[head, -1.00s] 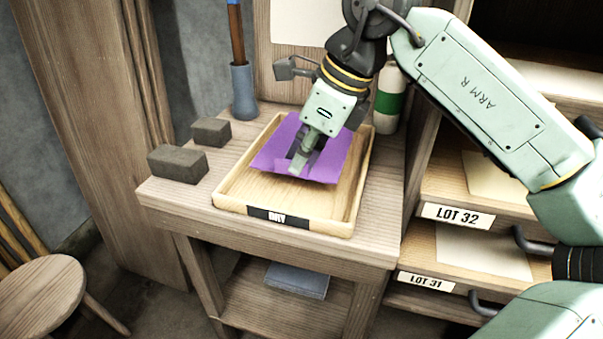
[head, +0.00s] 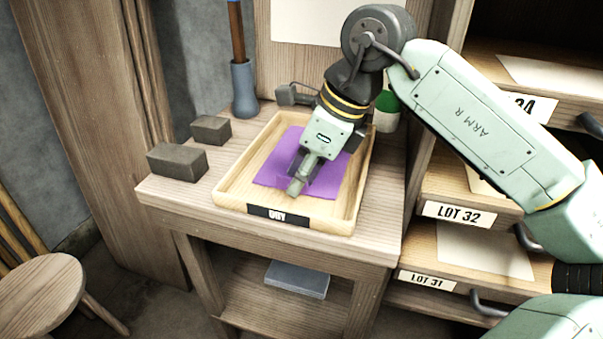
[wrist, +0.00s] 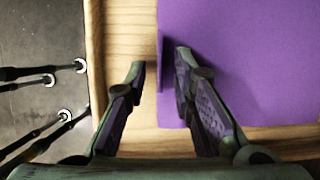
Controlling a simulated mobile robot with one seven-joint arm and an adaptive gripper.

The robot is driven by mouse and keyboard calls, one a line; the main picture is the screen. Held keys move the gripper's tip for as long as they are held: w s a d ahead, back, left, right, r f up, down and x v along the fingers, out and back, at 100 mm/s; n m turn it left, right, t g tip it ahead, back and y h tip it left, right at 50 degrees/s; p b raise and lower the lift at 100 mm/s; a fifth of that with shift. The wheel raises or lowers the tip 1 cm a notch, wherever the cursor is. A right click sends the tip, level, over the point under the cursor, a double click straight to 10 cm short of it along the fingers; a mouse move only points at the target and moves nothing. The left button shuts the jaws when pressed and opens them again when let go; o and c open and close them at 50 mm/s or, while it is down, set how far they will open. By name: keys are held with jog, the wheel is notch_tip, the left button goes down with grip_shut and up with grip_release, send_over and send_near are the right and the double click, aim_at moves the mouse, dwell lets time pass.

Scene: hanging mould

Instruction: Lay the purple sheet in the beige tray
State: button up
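The purple sheet (head: 275,172) lies in the beige tray (head: 226,194), which stands on the wooden bench top. It looks flat on the tray floor, inside the rims. My gripper (head: 298,186) points down over the sheet's front part and hides some of it. In the wrist view, the fingers of my gripper (wrist: 161,65) stand apart. A small upturned tab at the edge of the purple sheet (wrist: 240,60) stands between them, with a gap to the left finger. The right finger is over the sheet; the tray floor (wrist: 128,38) shows at the left.
Two dark blocks (head: 177,162) sit left of the tray. A blue-grey holder (head: 244,92) with a wooden handle stands behind, and a green-banded bottle (head: 387,108) at back right. Labelled drawers (head: 460,212) are on the right. A stool (head: 40,285) stands at lower left.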

jog(key=p+v, duration=0.1)
jog(key=v, duration=1.1)
jog(key=shift+r, duration=0.25)
